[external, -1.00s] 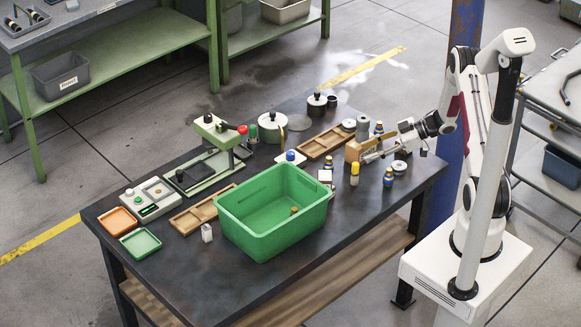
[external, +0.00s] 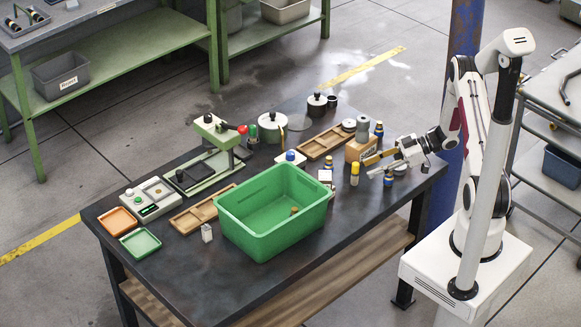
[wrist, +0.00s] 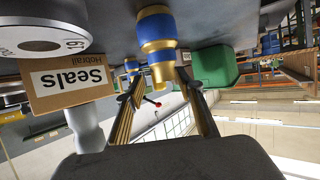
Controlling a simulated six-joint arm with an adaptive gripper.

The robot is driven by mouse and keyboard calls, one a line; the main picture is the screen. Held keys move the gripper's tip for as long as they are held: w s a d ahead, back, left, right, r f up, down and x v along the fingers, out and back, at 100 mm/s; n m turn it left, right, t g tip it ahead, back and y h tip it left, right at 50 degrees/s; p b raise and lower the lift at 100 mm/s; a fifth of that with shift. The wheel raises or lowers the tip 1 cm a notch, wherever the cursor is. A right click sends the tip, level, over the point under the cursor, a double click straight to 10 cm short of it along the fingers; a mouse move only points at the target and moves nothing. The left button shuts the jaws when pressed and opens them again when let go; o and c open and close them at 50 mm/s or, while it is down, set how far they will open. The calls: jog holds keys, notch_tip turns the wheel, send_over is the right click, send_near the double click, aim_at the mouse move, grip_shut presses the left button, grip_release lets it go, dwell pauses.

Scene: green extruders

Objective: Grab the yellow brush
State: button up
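My gripper (external: 369,166) is open and empty above the right part of the dark table, fingers pointing left. In the external view, an upright yellow-topped item (external: 355,174) stands just left of the fingertips; whether it is a brush I cannot tell. A blue bottle-like item (external: 388,179) stands under the gripper, partly hidden by it. In the wrist view, tilted nearly upside down, my open fingers (wrist: 160,84) spread below a blue and gold item (wrist: 157,38). Its gold end reaches down toward the gap between them. A second, smaller blue and gold item (wrist: 132,67) is farther off.
A box labelled Seals (wrist: 68,82) is close to the left finger in the wrist view; it shows as a tan box (external: 358,151) in the external view. A green bin (external: 258,234) stands left of the gripper. The table's front right is bare.

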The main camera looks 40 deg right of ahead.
aim_at(354, 171)
jog(key=shift+w+a+f, duration=0.2)
jog(key=shift+w+a, duration=0.15)
jog(key=shift+a, duration=0.1)
jog(key=shift+a, duration=0.1)
jog(key=shift+w+r+x, duration=0.1)
jog(key=shift+w+x, duration=0.05)
jog(key=shift+x, duration=1.1)
jog(key=shift+w+r+x, duration=0.1)
jog(key=shift+w+x, duration=0.1)
jog(key=shift+x, duration=1.1)
grip_shut()
